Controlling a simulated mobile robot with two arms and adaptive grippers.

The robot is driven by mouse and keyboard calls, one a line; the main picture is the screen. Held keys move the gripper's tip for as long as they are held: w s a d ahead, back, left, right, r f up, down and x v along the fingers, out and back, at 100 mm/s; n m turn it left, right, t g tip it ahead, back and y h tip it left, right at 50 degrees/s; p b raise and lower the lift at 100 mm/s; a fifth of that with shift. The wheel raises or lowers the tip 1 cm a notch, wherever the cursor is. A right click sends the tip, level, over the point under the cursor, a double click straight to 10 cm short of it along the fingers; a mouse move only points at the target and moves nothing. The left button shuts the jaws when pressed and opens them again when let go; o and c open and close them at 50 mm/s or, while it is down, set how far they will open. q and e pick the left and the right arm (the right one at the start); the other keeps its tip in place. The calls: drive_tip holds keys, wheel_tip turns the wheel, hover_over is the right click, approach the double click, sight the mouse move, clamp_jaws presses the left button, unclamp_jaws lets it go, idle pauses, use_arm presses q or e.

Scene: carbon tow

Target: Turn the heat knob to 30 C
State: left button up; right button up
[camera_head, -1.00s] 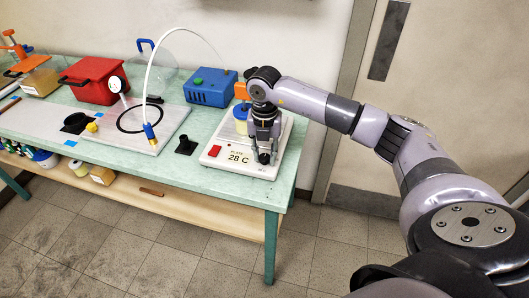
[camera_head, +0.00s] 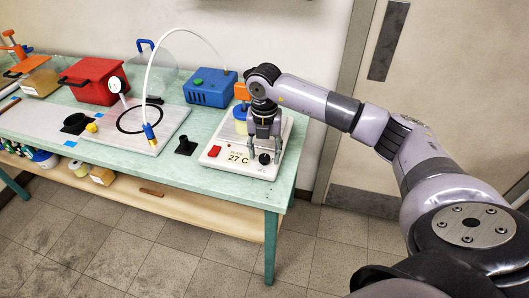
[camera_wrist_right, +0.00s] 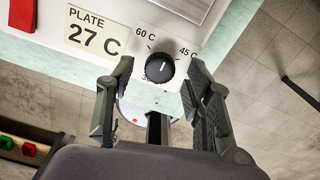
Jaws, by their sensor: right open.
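The heat knob (camera_wrist_right: 160,68) is black and round, on the white front of the hot plate (camera_wrist_right: 207,47). The dial shows 60 C at upper left, 45 C at upper right and a partly hidden 30 mark below. The knob's small white mark seems to point up and slightly right. The plate display (camera_wrist_right: 96,33) reads 27 C; it also shows in the head view (camera_head: 238,158). My right gripper (camera_wrist_right: 158,72) is open, its fingers on either side of the knob with gaps. In the head view it points down over the knob (camera_head: 264,159). My left gripper is out of view.
A red switch (camera_head: 214,152) sits left of the display. A small black funnel-like piece (camera_head: 186,146) and a blue box (camera_head: 210,88) are to the left. The table's front edge is close by.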

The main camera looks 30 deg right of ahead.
sight(264, 157)
wheel_tip(264, 157, up, 11)
drive_tip(key=shift+r, duration=0.15)
idle(0.6)
